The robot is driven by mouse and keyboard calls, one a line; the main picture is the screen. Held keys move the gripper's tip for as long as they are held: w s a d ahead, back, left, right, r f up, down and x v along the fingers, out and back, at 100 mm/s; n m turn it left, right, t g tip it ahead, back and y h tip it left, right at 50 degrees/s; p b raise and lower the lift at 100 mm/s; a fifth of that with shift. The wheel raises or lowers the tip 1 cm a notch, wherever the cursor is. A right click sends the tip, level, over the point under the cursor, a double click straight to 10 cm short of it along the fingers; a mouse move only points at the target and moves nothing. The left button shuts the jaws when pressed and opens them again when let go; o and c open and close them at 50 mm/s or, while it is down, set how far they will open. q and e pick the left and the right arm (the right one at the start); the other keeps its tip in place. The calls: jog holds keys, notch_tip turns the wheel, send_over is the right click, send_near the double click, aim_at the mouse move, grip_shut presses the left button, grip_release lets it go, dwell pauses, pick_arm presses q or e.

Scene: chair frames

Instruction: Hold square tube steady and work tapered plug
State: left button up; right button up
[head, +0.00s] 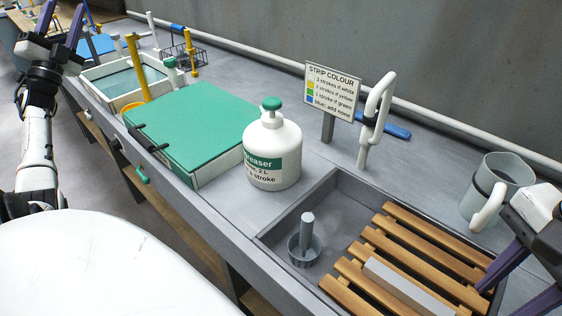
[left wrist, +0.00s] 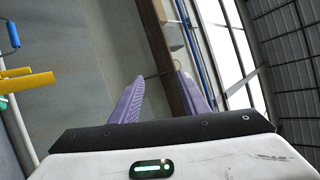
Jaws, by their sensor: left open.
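A pale grey square bar (head: 405,287), which looks like the square tube, lies on the wooden slats at the lower right of the head view; its near end is at the picture's edge. A grey stem in a dark basket (head: 306,240) stands in the sink to the left of the slats; I cannot tell whether this is the tapered plug. My right gripper (head: 499,301) has its purple fingers spread, to the right of the bar, and looks empty. My left gripper (head: 60,22) is open and empty at the top left, far from the sink; its fingers show in the left wrist view (left wrist: 160,88).
The sink (head: 272,232) holds the wooden slats (head: 427,238). A white pump bottle (head: 272,155) and green-lidded box (head: 190,122) stand to its left. A sign (head: 331,92), white tap (head: 375,112) and grey jug (head: 495,185) stand behind. Bench is clear between bottle and sign.

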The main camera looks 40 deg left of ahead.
pick_arm(q)
notch_tip(320, 180, up, 5)
jog(key=w+d+m+t+h, duration=0.2)
jog(key=m+h, duration=0.4)
jog(key=m, duration=0.2)
jog(key=w+d+f+m+g+h, duration=0.2)
jog(key=w+d+m+g+h, duration=0.2)
jog(key=w+d+m+h, duration=0.8)
jog(key=w+d+f+m+g+h, duration=0.2)
jog(key=w+d+m+g+h, duration=0.35)
jog(key=w+d, duration=1.15)
jog(key=s+d+f+m+g+h, duration=0.15)
jog(key=d+m+g, duration=0.25)
jog(key=d, duration=1.2)
jog(key=w+d+f+m+g+h, duration=0.1)
jog(key=d+f+m+g+h, duration=0.25)
jog(key=d, duration=1.35)
jog(key=m+g+y, duration=0.8)
jog(key=m+y, duration=0.3)
jog(key=y, duration=0.4)
send_over(385, 272)
notch_tip(385, 272, down, 19)
notch_tip(385, 272, down, 10)
jog(key=shift+r, duration=0.1)
